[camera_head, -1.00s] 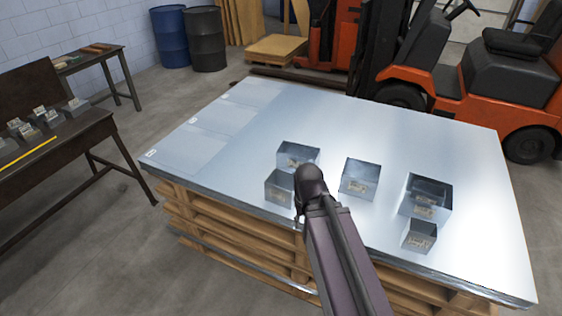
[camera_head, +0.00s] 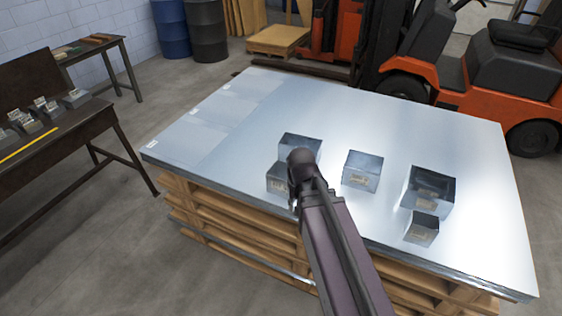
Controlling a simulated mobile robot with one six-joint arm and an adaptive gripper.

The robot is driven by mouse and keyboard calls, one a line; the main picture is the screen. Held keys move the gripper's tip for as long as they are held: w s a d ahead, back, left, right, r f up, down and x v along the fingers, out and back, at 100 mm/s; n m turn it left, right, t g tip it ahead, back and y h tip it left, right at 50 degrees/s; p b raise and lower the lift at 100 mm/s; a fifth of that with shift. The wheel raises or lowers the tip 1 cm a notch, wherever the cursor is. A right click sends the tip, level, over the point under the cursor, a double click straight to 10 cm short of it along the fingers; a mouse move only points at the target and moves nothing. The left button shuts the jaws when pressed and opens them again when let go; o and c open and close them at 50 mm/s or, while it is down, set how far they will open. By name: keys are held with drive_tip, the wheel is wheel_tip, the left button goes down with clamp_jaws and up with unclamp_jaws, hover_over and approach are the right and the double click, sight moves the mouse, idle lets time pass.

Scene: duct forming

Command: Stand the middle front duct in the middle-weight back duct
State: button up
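Square, open-topped sheet-metal ducts stand on the shiny sheet. The back row has a left duct (camera_head: 313,146), a middle duct (camera_head: 361,180) and a right, larger-looking duct (camera_head: 428,197). In front, a small duct (camera_head: 277,184) stands at the left and another small duct (camera_head: 422,236) at the right. I see no middle front duct; my arm covers part of the front area. The dark end of my arm is over the left ducts and partly hides them. My gripper's fingers are hidden behind it, so its opening and any hold do not show.
The metal sheet stack (camera_head: 400,115) lies on a wooden pallet (camera_head: 235,222). Its left and back areas are clear. A dark workbench (camera_head: 75,138) with small metal pieces stands at the left. An orange forklift (camera_head: 470,95) and drums (camera_head: 207,30) stand behind.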

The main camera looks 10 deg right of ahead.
drive_tip(key=shift+w+a+f+m+b, duration=0.25)
drive_tip(key=shift+w+f+m+b, duration=0.2)
drive_tip(key=shift+w+m, duration=3.55)
drive_tip(key=shift+w+a+f+m+b, duration=0.2)
drive_tip(key=shift+w+f+m+b, duration=0.25)
drive_tip(key=shift+w+m, duration=3.55)
drive_tip(key=shift+w+a+f+m+b, duration=0.25)
drive_tip(key=shift+w+f+m+b, duration=0.2)
drive_tip(key=shift+w+m, duration=3.55)
drive_tip(key=shift+w+f+n, duration=0.1)
drive_tip(key=shift+w+n, duration=0.15)
drive_tip(key=shift+n, duration=0.05)
wheel_tip(320, 180, down, 9)
drive_tip(key=b, duration=0.9)
drive_tip(key=shift+c, duration=0.2)
clamp_jaws()
